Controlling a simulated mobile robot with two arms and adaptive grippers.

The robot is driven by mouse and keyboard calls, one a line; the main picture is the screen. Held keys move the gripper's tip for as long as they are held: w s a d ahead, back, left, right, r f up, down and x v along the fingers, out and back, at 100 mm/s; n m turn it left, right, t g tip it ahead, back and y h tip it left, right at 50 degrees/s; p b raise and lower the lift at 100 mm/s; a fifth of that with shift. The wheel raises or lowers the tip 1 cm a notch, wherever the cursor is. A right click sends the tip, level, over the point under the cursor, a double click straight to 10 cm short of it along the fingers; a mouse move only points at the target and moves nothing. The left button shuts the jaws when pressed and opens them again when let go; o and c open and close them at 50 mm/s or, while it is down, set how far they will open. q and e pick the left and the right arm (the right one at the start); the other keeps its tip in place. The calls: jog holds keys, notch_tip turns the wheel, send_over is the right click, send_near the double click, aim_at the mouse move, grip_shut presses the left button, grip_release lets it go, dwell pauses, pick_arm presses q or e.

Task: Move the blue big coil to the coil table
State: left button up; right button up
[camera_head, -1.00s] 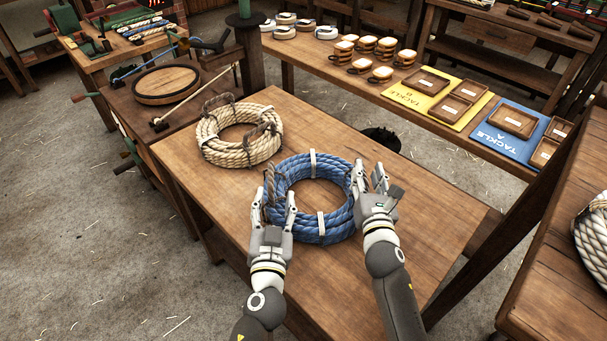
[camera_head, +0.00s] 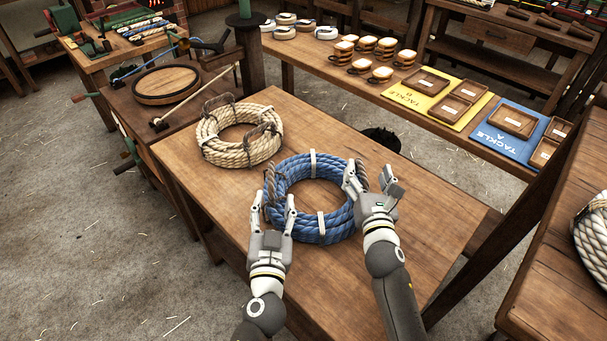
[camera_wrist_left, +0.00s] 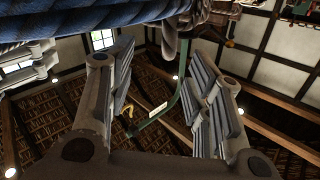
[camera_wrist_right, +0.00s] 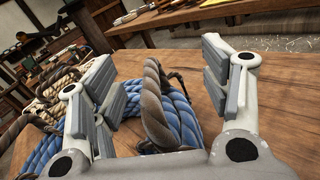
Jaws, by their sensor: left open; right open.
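The blue big coil (camera_head: 340,222) lies flat on a wooden table (camera_head: 430,215), with pale bands and a brown rope handle on each side. My left gripper (camera_head: 275,203) is open at the coil's left side, around or just short of the left handle. In the left wrist view, blue rope (camera_wrist_left: 90,22) crosses above the open fingers. My right gripper (camera_head: 371,180) is open at the coil's right side. In the right wrist view, the brown right handle (camera_wrist_right: 153,100) stands between the spread fingers, apart from both. No label shows which table is the coil table.
A tan coil (camera_head: 222,153) lies close behind the blue one. A second wooden table (camera_head: 545,270) at right holds a white coil (camera_head: 592,235). A dark post (camera_head: 500,235) stands between the tables. The front right of the near table is clear.

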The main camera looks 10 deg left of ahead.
jog(key=s+d, duration=0.1)
jog(key=s, duration=1.1)
jog(key=shift+d, duration=0.15)
jog(key=shift+f, duration=0.15)
